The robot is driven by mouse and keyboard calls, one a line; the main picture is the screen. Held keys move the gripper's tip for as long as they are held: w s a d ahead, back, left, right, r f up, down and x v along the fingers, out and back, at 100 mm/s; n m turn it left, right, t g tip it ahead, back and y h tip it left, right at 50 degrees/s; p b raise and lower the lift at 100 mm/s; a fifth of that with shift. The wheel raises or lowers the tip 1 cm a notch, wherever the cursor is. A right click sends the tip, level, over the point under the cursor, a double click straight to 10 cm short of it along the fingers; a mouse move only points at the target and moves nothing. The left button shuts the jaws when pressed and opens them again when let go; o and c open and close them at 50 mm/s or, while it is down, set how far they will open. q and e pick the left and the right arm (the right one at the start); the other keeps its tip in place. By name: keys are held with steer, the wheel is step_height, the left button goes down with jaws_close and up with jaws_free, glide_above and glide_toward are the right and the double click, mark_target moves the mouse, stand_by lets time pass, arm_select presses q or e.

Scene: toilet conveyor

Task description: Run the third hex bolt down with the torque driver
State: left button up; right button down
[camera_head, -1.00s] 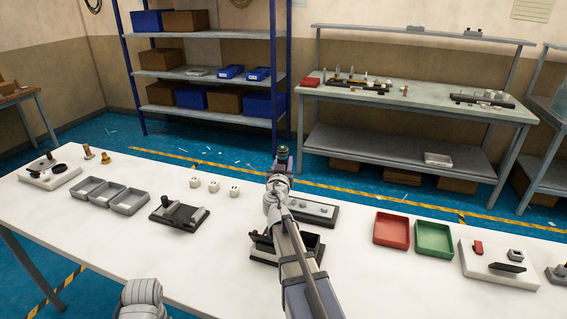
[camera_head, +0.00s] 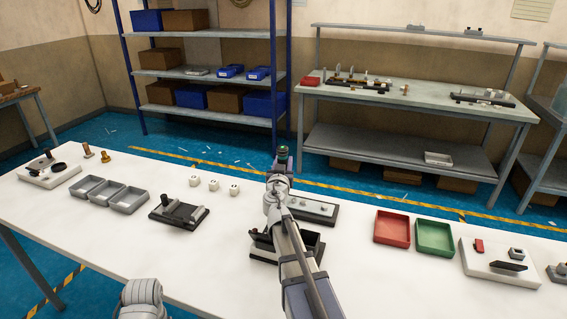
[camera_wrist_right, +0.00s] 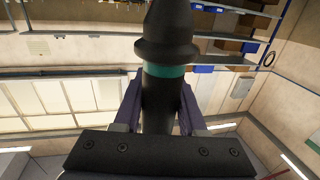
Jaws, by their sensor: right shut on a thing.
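The torque driver (camera_wrist_right: 166,55) is a black tool with a teal band, seen close up in the right wrist view. My right gripper (camera_wrist_right: 160,105) is shut around its body. In the head view the driver's dark green top (camera_head: 282,153) stands above my right wrist, roughly upright. A dark-framed plate with a light top and small pale fittings (camera_head: 318,209) lies partly behind my right arm. I cannot tell which fittings are hex bolts, or where the third one is. The driver's tip is hidden. Only a piece of my left arm shows at the bottom; its gripper is out of view.
The white table (camera_head: 130,235) holds a dark open box (camera_head: 263,246) partly behind my arm. A black fixture (camera_head: 179,213), grey trays (camera_head: 129,200) and white blocks (camera_head: 213,184) are to the left. Red (camera_head: 391,228) and green (camera_head: 434,238) trays are to the right.

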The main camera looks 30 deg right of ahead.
steer(key=shift+f+b, duration=0.35)
steer(key=shift+f, duration=0.05)
stand_by(0.8)
steer(key=shift+s+a+f, duration=0.1)
steer(key=shift+s, duration=0.1)
stand_by(2.2)
steer(key=shift+w+r+p, duration=0.15)
steer(key=shift+r+p, duration=0.35)
steer(key=shift+r, duration=0.05)
steer(key=shift+r+p, duration=1.95)
steer(key=shift+d, duration=0.2)
